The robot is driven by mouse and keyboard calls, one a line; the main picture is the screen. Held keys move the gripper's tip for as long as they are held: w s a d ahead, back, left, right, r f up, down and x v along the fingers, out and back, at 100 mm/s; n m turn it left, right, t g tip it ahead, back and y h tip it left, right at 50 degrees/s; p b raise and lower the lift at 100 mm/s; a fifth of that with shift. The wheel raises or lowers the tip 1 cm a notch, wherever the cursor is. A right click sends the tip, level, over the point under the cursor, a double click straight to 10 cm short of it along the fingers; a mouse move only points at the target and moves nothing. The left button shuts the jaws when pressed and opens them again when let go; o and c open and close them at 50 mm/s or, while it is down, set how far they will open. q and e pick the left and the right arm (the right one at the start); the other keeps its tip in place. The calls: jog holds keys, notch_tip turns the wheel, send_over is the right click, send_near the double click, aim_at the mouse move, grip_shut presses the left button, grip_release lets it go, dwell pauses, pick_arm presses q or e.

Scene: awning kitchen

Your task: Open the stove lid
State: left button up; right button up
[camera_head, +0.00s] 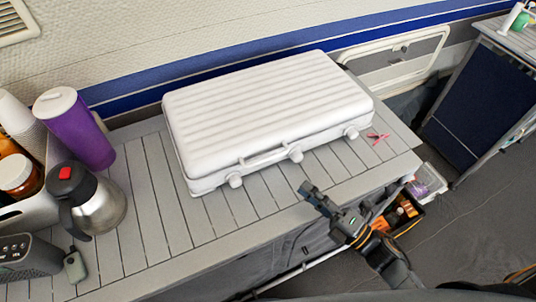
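The stove (265,120) is a white, suitcase-like box on the slatted counter, in the middle of the head view. Its ribbed lid (262,100) is closed. A lid handle (265,157) runs along the front edge, with several round knobs below it on the front. My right gripper (308,192) is in front of the stove, near the counter's front edge, to the right of the handle and apart from it. Its fingers are small and dark here, so I cannot tell whether they are open. My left gripper is not in view.
A purple tumbler (75,128), a steel kettle (94,205) and a holder with cups and jars crowd the counter's left. A small pink item (378,137) lies right of the stove. The slats (170,235) in front are clear. Crates (398,215) stand below at the right.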

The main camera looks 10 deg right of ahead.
jog(key=x, duration=0.1)
jog(key=p+x, duration=0.1)
jog(key=x, duration=0.3)
jog(key=shift+w+r+p, duration=0.2)
jog(key=shift+r+p, duration=0.1)
jog(key=shift+r, duration=0.05)
jog(key=x, duration=0.2)
jog(key=p+x, duration=0.1)
jog(key=x, duration=0.2)
jog(key=shift+w+a+f, duration=0.15)
jog(key=shift+w+a, duration=0.05)
jog(key=shift+a, duration=0.05)
jog(key=shift+w+a, duration=0.35)
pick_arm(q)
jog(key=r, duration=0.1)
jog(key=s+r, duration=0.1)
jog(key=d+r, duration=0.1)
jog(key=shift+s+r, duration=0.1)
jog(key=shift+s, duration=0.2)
pick_arm(e)
grip_shut()
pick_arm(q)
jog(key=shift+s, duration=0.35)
